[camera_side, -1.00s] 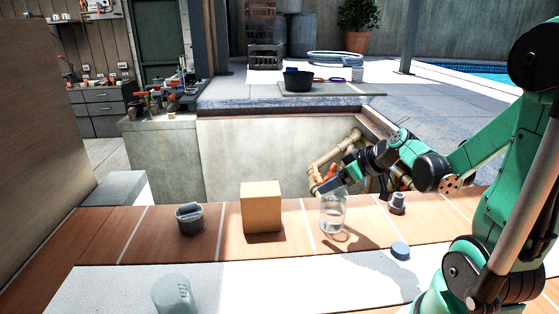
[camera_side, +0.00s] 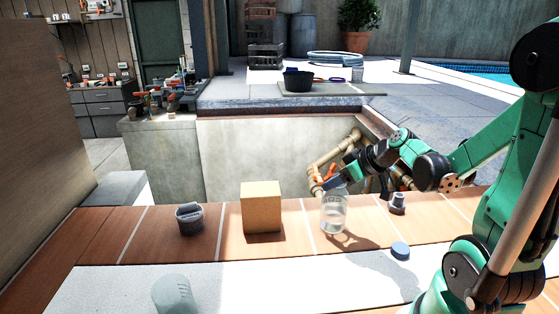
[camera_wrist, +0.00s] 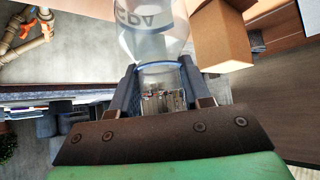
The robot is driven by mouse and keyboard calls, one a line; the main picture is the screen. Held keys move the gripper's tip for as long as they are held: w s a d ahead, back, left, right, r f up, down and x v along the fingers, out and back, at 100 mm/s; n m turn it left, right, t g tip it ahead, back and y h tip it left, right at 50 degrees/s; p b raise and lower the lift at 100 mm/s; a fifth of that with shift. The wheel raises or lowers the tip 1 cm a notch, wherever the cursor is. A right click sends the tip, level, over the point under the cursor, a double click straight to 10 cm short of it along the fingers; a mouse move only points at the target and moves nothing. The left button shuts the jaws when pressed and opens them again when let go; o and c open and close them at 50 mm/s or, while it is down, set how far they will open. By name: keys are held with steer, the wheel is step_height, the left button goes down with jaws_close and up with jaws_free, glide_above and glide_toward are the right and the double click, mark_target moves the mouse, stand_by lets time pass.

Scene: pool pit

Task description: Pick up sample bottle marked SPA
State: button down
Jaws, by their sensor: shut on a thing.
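The clear sample bottle (camera_side: 333,217) stands upright, or very nearly so, at the tiled ledge, right of the cardboard box. In the wrist view the bottle (camera_wrist: 155,45) bears dark letters that read as SPA, upside down and partly cut off. My gripper (camera_side: 330,186) is at the bottle's top, and in the wrist view my gripper (camera_wrist: 158,82) has a finger on each side of its narrower end, shut on it. I cannot tell whether the bottle's base touches the ledge. Another translucent bottle (camera_side: 173,296) stands on the pale slab at the front left.
A cardboard box (camera_side: 261,208) stands just left of the bottle. A dark grey cup-like part (camera_side: 189,218), a small dark fitting (camera_side: 397,203) and a blue cap (camera_side: 400,251) stand around. Pipes (camera_side: 335,152) run behind. The pale slab (camera_side: 260,285) is mostly clear.

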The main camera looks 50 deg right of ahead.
steer(key=shift+r, duration=0.1)
step_height(320, 180, up, 20)
steer(key=shift+f, duration=0.2)
stand_by(1.0)
steer(key=shift+r, duration=0.1)
stand_by(0.4)
